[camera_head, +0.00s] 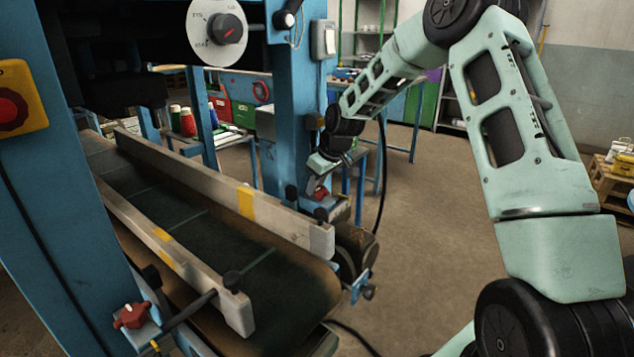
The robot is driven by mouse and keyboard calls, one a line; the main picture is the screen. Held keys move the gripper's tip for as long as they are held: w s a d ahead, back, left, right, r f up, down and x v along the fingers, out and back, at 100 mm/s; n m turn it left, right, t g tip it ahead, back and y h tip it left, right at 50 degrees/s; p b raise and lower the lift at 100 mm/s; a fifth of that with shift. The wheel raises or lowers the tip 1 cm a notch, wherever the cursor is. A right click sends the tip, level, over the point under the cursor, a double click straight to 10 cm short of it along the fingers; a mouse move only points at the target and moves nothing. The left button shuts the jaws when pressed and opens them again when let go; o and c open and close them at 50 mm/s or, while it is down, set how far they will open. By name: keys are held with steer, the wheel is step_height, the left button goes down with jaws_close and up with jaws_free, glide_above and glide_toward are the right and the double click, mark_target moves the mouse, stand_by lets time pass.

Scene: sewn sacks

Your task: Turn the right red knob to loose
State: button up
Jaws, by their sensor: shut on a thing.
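The right red knob (321,194) sits on a bracket at the far side of the conveyor, near its discharge end. My gripper (316,184) reaches down to it from above and is shut on it. The gripper hides part of the knob, so its pointing direction and any marking cannot be read. A second red knob (132,316), with winged sides, sits on the near-side bracket at the lower left and is untouched.
The conveyor belt (185,215) runs between two pale guide rails. A blue post (298,100) stands just left of my gripper. A dial with a red pointer (228,28) hangs above. A red stop button (10,108) is at left.

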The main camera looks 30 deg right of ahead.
steer(key=shift+s+f, duration=0.1)
steer(key=o, duration=0.9)
steer(key=shift+o, duration=0.2)
steer(key=shift+s+d+r, duration=0.1)
steer(key=shift+d+r, duration=0.05)
steer(key=shift+r, duration=0.45)
steer(key=v, duration=1.6)
steer(key=shift+s+r, duration=0.1)
steer(key=shift+s, duration=0.05)
